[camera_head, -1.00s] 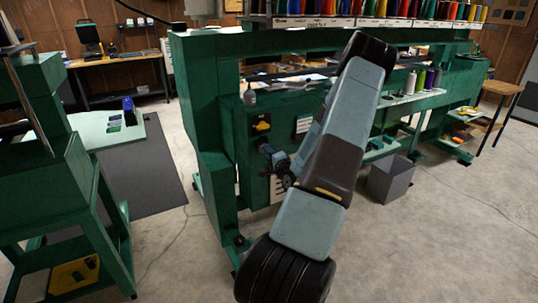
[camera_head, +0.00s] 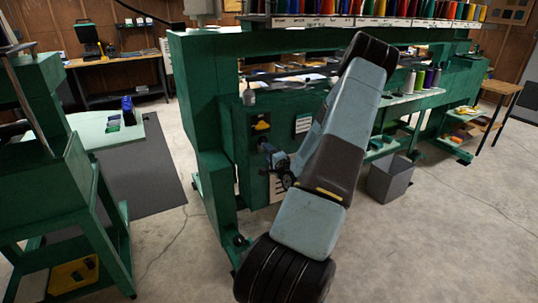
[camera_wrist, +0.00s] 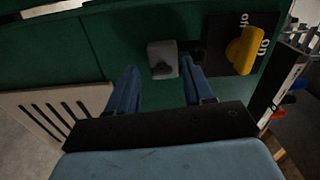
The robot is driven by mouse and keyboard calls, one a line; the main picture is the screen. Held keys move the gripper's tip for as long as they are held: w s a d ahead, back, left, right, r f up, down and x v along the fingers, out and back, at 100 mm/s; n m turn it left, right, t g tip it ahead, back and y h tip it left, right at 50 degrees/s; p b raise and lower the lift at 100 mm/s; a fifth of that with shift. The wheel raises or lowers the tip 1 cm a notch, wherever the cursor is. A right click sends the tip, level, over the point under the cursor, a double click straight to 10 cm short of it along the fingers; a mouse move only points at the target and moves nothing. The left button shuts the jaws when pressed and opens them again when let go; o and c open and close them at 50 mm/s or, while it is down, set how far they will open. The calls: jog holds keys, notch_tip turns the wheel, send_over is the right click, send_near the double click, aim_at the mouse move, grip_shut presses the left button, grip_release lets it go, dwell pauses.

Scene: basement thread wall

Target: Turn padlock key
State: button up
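A grey padlock (camera_wrist: 157,52) hangs on the green panel in the wrist view. A small dark shape (camera_wrist: 163,67) on its lower face may be the key; it is too dark to tell its turn. My gripper (camera_wrist: 159,78) is open, one blue finger to each side of the padlock's lower part, with nothing visible held between them. I cannot tell whether the right finger touches the padlock. In the head view my gripper (camera_head: 267,150) is at the front of the green machine (camera_head: 212,130), and the padlock cannot be made out there.
A yellow switch knob (camera_wrist: 243,50) on a black plate marked ON and OFF sits right of the padlock. A slotted pale panel (camera_wrist: 50,118) lies to the left. In the head view, a grey bin (camera_head: 390,180) stands on the floor right of my arm, and thread spools (camera_head: 360,8) line the top.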

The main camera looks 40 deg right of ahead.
jog(key=v, duration=1.3)
jog(key=shift+s, duration=0.35)
